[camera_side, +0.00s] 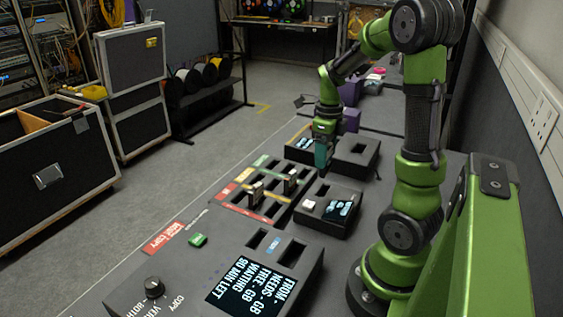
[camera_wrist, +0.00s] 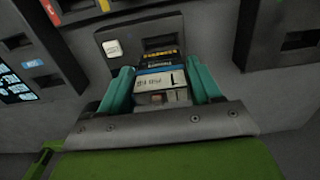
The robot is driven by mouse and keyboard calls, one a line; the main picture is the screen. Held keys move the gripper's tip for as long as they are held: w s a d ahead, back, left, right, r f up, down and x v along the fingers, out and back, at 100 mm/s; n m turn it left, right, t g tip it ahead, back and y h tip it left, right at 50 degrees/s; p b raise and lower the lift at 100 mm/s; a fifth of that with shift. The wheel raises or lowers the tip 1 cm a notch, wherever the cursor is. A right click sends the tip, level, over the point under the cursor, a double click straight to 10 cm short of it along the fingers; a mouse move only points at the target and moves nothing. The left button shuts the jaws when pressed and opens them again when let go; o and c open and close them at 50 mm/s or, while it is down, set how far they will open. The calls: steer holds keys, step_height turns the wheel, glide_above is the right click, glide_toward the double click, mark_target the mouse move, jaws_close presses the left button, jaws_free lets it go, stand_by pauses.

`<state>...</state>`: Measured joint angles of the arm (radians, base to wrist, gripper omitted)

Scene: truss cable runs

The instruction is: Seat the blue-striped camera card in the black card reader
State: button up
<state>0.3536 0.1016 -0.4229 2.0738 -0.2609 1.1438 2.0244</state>
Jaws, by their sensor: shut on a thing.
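My gripper (camera_wrist: 162,90) has its teal fingers closed on the sides of a camera card (camera_wrist: 160,82). In the side view my gripper (camera_side: 322,160) points down among the black boxes, and the card cannot be made out there. In the wrist view a black box (camera_wrist: 125,62) with a white button and a dark slot lies just beyond the card. Another slotted black box (camera_wrist: 290,55) is at the right. I cannot tell which is the card reader, or whether the card touches a box.
A card tray (camera_side: 263,191) with coloured strips holds upright cards. A black box (camera_side: 320,222) with a button and screen sits beside it. A slotted black box (camera_side: 365,160) stands behind.

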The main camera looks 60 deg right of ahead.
mark_target(323, 177)
steer(key=shift+f, duration=2.55)
steer(key=shift+f, duration=1.65)
stand_by(1.0)
steer(key=o, duration=1.3)
steer(key=shift+r, duration=0.1)
steer(key=shift+r, duration=3.65)
